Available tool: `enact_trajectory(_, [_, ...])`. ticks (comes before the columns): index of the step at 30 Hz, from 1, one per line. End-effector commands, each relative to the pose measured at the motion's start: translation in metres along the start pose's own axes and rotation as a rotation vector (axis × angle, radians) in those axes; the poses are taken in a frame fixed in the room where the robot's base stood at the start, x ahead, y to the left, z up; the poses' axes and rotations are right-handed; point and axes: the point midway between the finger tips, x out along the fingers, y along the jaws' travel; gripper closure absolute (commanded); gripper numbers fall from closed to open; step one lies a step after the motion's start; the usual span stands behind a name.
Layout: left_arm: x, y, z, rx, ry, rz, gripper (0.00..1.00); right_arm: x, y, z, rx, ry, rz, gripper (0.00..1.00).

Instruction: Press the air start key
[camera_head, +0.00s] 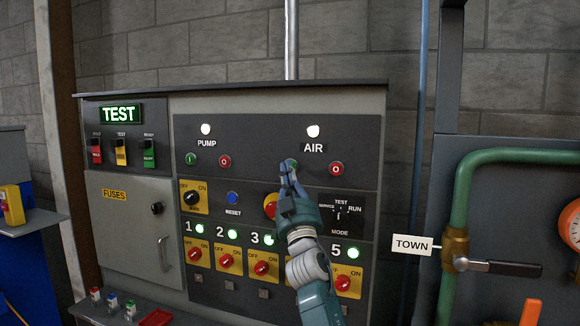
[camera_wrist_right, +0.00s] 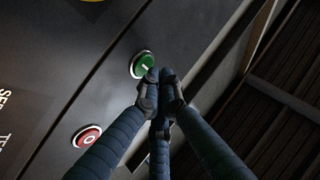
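The air start key is a small green round button marked I (camera_head: 292,163) under the AIR label, left of the red O button (camera_head: 336,169). My right gripper (camera_head: 286,168) reaches up in front of the panel, its fingertips at the green button and partly covering it. In the right wrist view the green button (camera_wrist_right: 143,65) shows just beyond the fingertips (camera_wrist_right: 160,77), which are close together with nothing between them. The red button (camera_wrist_right: 87,136) is at lower left there. I cannot tell whether the fingertips touch the green button. My left gripper is not in view.
The control panel (camera_head: 275,133) also has a PUMP green button (camera_head: 190,159) and red button (camera_head: 224,161), a blue reset button (camera_head: 232,197) and several red rotary switches below. My right arm hides part of the lower panel. A green pipe (camera_head: 462,190) with a valve stands at right.

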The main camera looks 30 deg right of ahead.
Motion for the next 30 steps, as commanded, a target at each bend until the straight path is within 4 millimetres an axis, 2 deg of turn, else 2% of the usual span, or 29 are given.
enact_trajectory(13, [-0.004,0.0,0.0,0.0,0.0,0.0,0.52,-0.005,-0.004,-0.004,0.002,0.0,-0.001,1.0])
enact_trajectory(24, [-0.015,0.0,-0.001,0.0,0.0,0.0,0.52,-0.03,-0.022,-0.023,0.003,0.0,-0.001,1.0])
enact_trajectory(30, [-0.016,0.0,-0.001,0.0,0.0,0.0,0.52,-0.037,-0.027,-0.027,0.002,0.0,-0.001,1.0])
